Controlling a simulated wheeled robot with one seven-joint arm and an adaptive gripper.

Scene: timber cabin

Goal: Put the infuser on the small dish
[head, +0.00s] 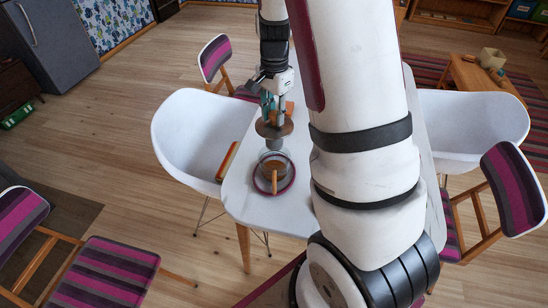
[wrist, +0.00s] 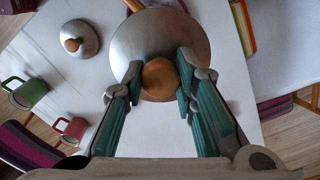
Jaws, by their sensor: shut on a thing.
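My gripper (wrist: 160,82) has its green fingers closed on the wooden knob (wrist: 160,78) of the infuser, whose round metal disc (wrist: 195,38) hides much of what lies below it in the wrist view. In the head view the infuser (head: 274,128) hangs upright from my gripper (head: 268,105), its grey lower part just above or at the mouth of a glass pot (head: 285,158). I cannot tell whether they touch. The pot has a wooden handle and stands on a plum round mat (head: 258,184). I cannot make out the small dish in either view.
A metal lid with a wooden knob (wrist: 86,37), a green mug (wrist: 30,94) and a pink mug (wrist: 74,129) are on the white table (wrist: 110,18). White chairs (head: 185,130) flank the table. My arm hides its right part.

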